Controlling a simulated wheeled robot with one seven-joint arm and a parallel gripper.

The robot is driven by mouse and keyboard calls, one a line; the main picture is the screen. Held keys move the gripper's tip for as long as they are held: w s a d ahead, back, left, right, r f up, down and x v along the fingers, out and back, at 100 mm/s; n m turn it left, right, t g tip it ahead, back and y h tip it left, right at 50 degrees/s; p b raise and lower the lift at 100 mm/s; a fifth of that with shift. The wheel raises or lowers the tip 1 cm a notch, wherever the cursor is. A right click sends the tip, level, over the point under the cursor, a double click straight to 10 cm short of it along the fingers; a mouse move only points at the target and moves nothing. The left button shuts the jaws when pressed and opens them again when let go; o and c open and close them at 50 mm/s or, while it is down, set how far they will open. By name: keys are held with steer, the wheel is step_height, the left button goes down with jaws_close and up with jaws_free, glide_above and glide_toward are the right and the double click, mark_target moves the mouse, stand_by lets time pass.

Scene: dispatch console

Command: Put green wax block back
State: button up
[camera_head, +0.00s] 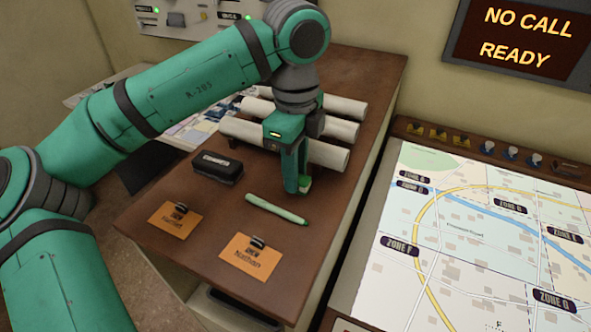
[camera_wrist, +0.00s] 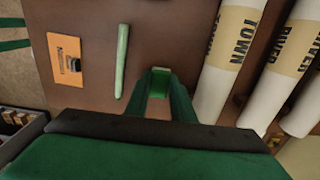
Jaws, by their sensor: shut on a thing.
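My gripper (camera_head: 298,184) points down over the brown desk top, close beside the white paper rolls. It is shut on the green wax block (camera_head: 305,182), a small block with a pale green top. In the wrist view the block (camera_wrist: 160,74) sits between the fingertips. The fingers hide part of it, and I cannot tell whether it touches the desk. A light green stick (camera_head: 277,209) lies on the desk in front of the gripper; it also shows in the wrist view (camera_wrist: 122,60).
Several white rolls (camera_head: 248,131) lie behind the gripper. A black case (camera_head: 217,168) lies left. Orange cards lie at the front, one marked Harriet (camera_head: 174,220), one Nathan (camera_head: 250,258). A map board (camera_head: 470,240) stands right, across a gap. Bare desk surrounds the green stick.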

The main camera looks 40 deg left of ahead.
steer(key=shift+s+f, duration=0.1)
steer(key=o, duration=0.9)
steer(key=shift+o, duration=0.2)
steer(key=shift+r, duration=0.35)
step_height(320, 180, up, 12)
steer(key=shift+f, duration=0.2)
